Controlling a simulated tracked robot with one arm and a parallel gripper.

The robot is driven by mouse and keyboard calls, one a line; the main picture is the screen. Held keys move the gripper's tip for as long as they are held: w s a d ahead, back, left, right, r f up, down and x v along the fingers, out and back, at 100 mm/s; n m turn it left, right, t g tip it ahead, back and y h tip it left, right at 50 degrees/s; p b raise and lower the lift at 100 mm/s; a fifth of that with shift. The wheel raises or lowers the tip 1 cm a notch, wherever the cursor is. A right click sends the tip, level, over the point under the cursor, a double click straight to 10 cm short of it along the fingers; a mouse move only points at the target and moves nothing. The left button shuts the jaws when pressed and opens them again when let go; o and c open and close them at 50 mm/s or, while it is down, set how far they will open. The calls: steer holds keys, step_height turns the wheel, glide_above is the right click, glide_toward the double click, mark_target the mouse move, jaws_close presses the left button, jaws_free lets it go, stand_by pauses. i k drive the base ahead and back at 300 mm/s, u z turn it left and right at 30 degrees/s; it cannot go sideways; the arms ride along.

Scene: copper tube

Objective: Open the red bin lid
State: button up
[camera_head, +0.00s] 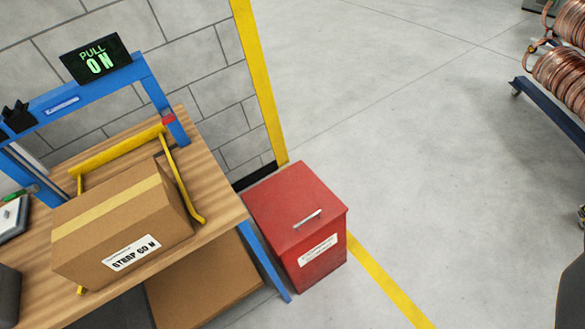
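The red bin (322,271) stands on the floor just right of the workbench, near the middle of the head camera view. Its red lid (285,205) is shut and lies flat on top. A small silver handle (307,219) sits on the lid near its front edge. A white label shows on the bin's front face. My gripper is not visible in this view. A dark shape at the lower right edge is cut off, and I cannot tell what it is.
A wooden workbench (222,205) with a blue frame stands at left, holding a cardboard box (125,225) and a yellow bar frame (118,150). A grey block wall is behind. A cart with copper coils (560,75) stands at upper right. The floor right of the bin is clear.

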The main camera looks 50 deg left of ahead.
mark_target(290, 207)
steer(key=u, duration=0.55)
steer(key=i, duration=0.95)
steer(key=u, duration=0.7)
steer(key=k, duration=0.75)
steer(key=u, duration=0.15)
steer(key=i, duration=0.85)
steer(key=z, duration=0.1)
